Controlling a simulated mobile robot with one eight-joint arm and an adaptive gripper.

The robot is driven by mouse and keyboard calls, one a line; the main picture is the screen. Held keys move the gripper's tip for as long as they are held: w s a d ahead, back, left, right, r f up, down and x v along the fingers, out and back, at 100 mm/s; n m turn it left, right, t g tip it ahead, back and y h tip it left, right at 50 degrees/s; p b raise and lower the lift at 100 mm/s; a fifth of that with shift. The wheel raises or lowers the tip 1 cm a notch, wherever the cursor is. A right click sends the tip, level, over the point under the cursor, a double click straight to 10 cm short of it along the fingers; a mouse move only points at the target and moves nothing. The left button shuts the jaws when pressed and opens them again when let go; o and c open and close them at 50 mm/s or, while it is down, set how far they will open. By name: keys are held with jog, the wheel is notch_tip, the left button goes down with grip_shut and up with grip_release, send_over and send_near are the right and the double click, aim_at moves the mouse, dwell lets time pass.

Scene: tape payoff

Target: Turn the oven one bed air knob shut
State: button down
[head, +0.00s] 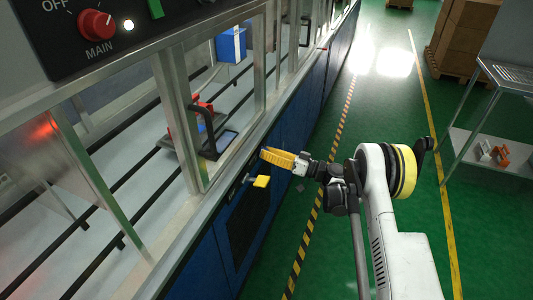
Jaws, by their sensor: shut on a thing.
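A long yellow bar-shaped knob (279,157) sticks out from the blue panel front on the left. My gripper (299,165) reaches it from the right and is shut on its near end. The fingertips are small in the head view, and their exact hold is hard to see. A second yellow knob (261,182) stands on a short stem just below, apart from my gripper. No label shows that tells which knob is oven one's bed air.
A framed machine (190,120) with open windows runs along the left, above the blue panels (210,262). A red MAIN knob (96,23) is at upper left. Green floor (400,120) is clear to the right, with a wire shelf (480,145) and boxes (468,35) beyond.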

jog(key=c, duration=1.1)
grip_release()
jog(key=shift+c, duration=0.2)
jog(key=v, duration=1.2)
